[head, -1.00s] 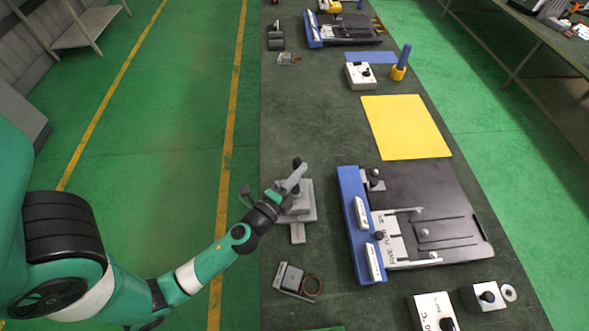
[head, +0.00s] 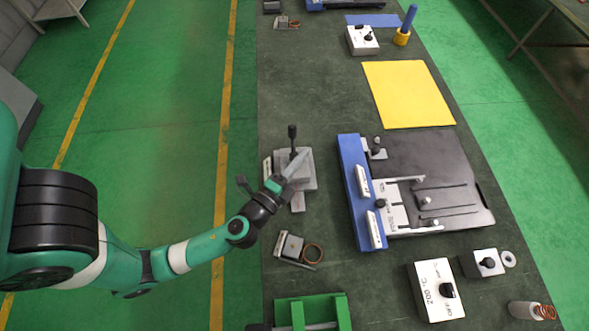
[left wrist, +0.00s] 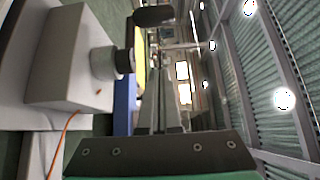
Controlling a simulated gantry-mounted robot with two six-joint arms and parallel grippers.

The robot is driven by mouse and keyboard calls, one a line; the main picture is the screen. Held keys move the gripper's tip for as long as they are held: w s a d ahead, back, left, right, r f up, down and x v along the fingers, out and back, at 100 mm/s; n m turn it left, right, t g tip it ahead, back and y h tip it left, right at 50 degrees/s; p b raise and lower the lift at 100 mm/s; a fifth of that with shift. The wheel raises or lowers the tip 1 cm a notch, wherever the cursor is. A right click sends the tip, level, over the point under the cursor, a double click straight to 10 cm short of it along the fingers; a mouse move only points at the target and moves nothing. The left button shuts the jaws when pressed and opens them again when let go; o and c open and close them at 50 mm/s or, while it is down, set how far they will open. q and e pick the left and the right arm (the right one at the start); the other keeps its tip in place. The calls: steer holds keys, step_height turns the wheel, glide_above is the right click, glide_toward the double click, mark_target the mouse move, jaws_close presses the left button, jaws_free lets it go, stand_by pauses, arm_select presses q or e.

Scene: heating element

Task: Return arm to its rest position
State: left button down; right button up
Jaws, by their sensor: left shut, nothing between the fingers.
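My left arm comes in from the left in the head view, reaching over the table's left edge. My left gripper (head: 297,162) is shut and empty, in front of or beside a grey block with an upright black-knobbed lever (head: 292,140). I cannot tell whether they touch. In the left wrist view the closed fingers (left wrist: 158,100) point away from the camera, and a grey box with a round knob (left wrist: 75,60) is close on the left. My right gripper is not in view.
A blue-edged black fixture (head: 348,190) lies right of the gripper. A yellow sheet (head: 408,95) lies behind it. A small device with a copper ring (head: 292,246), a green holder (head: 312,312) and a white dial box (head: 434,290) are nearer.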

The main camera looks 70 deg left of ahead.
arm_select(q)
steer(key=v, duration=0.4)
steer(key=shift+w+d, duration=0.25)
steer(key=shift+d, duration=0.05)
